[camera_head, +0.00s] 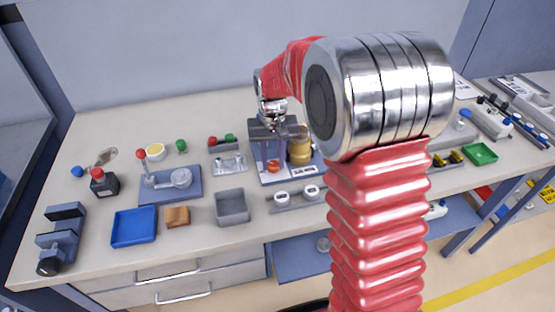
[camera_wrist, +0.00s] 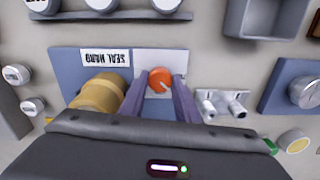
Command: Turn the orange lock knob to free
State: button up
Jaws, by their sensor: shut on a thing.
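The orange lock knob (camera_wrist: 160,79) is in the middle of the wrist view, on a pale plate of a blue base. A small pale mark shows on its face. In the head view the knob (camera_head: 273,166) is a small orange spot at the front of the fixture. My gripper (camera_wrist: 160,84) has one finger on each side of the knob and is shut on it. In the head view my gripper (camera_head: 272,160) reaches down over the fixture. A yellow-tan cylinder (camera_wrist: 99,94) stands on the same base, beside the knob. It also shows in the head view (camera_head: 300,151).
A label reading "SEAL HAND" (camera_wrist: 105,58) lies on the base. A metal two-post fitting (camera_wrist: 222,106) stands close beside my finger. A grey bin (camera_head: 232,207), a blue tray (camera_head: 134,226) and a gauge strip (camera_head: 297,199) stand nearby on the bench.

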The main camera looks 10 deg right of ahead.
jog(key=n, duration=0.4)
jog(key=shift+s+a+f+n, duration=0.1)
jog(key=shift+s+f+n, duration=0.1)
jog(key=shift+n, duration=1.8)
jog(key=o, duration=1)
jog(key=shift+w+r, duration=0.1)
jog(key=shift+o, duration=0.2)
jog(key=shift+r, duration=0.1)
